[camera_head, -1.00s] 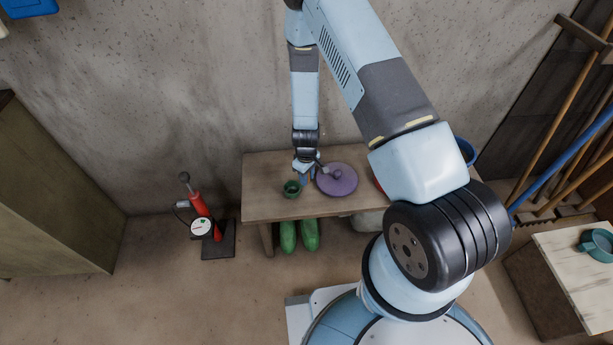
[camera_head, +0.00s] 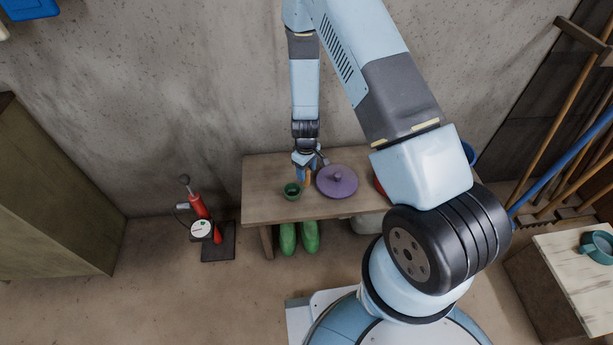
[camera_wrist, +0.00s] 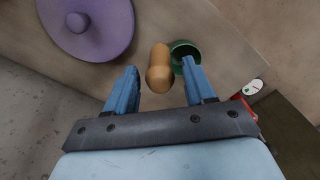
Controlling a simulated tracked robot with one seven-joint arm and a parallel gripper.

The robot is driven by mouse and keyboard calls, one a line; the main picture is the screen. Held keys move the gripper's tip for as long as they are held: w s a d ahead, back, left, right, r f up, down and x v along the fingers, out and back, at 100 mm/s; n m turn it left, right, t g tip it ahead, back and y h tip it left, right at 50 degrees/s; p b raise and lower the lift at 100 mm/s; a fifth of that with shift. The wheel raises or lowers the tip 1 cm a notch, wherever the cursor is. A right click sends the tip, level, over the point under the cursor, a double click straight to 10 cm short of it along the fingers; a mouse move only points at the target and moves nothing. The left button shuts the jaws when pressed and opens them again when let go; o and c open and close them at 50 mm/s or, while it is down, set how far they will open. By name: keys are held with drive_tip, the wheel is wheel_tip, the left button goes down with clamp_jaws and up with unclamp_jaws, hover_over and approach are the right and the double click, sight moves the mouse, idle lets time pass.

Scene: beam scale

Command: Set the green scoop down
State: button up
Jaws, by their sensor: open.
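The green scoop (camera_head: 292,191) rests on the wooden table (camera_head: 262,205), near its left end. In the wrist view the green bowl (camera_wrist: 185,49) is partly hidden behind one finger. Its wooden handle (camera_wrist: 158,72) points back towards my gripper (camera_wrist: 159,69). My gripper (camera_head: 304,170) is open, with a blue finger on either side of the handle in the wrist view and gaps between them. In the head view it is above and just behind the scoop.
A purple disc with a knob (camera_head: 338,181) lies on the table just right of the scoop. Green bottle-like things (camera_head: 299,237) stand under the table. A red pump with a gauge (camera_head: 200,209) stands on the floor to the left.

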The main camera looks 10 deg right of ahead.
wheel_tip(320, 180, up, 7)
drive_tip(key=shift+r, duration=0.1)
drive_tip(key=shift+w+r, duration=0.15)
drive_tip(key=shift+r, duration=0.2)
drive_tip(key=s+d+r+m+t+y, duration=0.1)
drive_tip(key=d+r+m, duration=0.1)
drive_tip(key=r, duration=1.3)
drive_tip(key=s+d+r+m+t+y, duration=0.1)
drive_tip(key=d+r+m+t, duration=0.15)
drive_tip(key=r, duration=1.25)
drive_tip(key=s+d+r+m+t+h, duration=0.1)
drive_tip(key=s+d+r, duration=0.3)
drive_tip(key=s+r, duration=0.5)
drive_tip(key=s+d+r+m+t, duration=0.1)
drive_tip(key=s+d+r+m, duration=0.2)
drive_tip(key=s+r, duration=0.7)
drive_tip(key=s+d, duration=0.1)
drive_tip(key=s, duration=0.2)
drive_tip(key=shift+d+h, duration=0.2)
drive_tip(key=shift+h, duration=0.2)
